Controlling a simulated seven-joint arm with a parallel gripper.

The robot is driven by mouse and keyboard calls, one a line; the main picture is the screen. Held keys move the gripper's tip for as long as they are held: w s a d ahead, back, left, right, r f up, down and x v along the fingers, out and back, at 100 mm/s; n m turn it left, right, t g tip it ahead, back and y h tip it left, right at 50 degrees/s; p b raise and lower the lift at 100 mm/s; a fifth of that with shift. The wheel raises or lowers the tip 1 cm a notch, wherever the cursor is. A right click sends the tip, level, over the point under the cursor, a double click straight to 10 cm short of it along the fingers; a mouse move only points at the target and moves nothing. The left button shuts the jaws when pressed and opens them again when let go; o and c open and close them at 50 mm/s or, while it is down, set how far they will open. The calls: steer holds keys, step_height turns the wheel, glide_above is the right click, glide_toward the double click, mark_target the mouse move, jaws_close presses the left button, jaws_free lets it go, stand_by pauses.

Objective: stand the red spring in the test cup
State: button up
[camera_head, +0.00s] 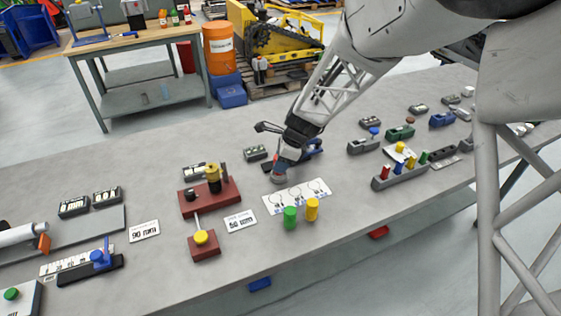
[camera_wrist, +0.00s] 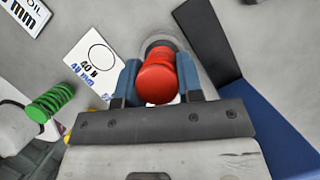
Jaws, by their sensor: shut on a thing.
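My gripper (camera_head: 281,163) is low over the bench, with its blue fingers on either side of the red spring (camera_wrist: 155,84). In the wrist view my gripper (camera_wrist: 160,76) is shut on the red spring, seen nearly end-on. A round grey cup (camera_head: 279,178), which looks like the test cup, is right at the fingertips in the head view. In the wrist view its dark rim (camera_wrist: 160,43) shows just beyond the spring. I cannot tell whether the spring's far end is inside the cup or above it.
A white marked card (camera_head: 297,196) lies beside the cup, with a green spring (camera_head: 290,217) and a yellow spring (camera_head: 312,209) at its front edge. A dark red fixture (camera_head: 209,195) stands to the left. A grey block with coloured pegs (camera_head: 400,176) stands to the right.

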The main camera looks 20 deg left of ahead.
steer(key=shift+f, duration=0.8)
stand_by(0.8)
steer(key=o, duration=1.5)
steer(key=shift+r, duration=3.55)
